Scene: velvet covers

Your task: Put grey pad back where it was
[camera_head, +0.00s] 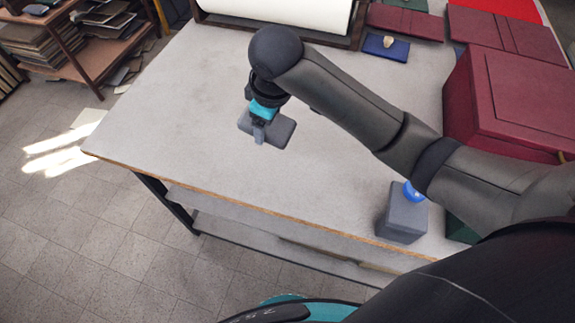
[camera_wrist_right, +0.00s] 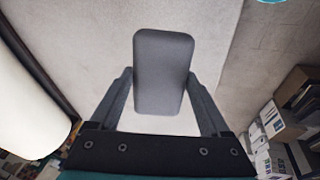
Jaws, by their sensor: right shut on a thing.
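The grey pad (camera_head: 280,131) is a small rounded block at the left part of the table in the head view. My right gripper (camera_head: 259,132) is shut on it, with the arm reaching in from the right. In the right wrist view the grey pad (camera_wrist_right: 163,70) sits between the two fingers of my right gripper (camera_wrist_right: 160,90). I cannot tell whether the pad touches the tabletop. My left gripper is not in view.
The pale table (camera_head: 200,110) is clear around the pad. A grey box (camera_head: 402,217) with a blue round thing (camera_head: 413,192) stands at the front edge. A large maroon box (camera_head: 520,100) is at the right. A white roll (camera_head: 285,10) and a blue pad (camera_head: 386,48) lie at the back.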

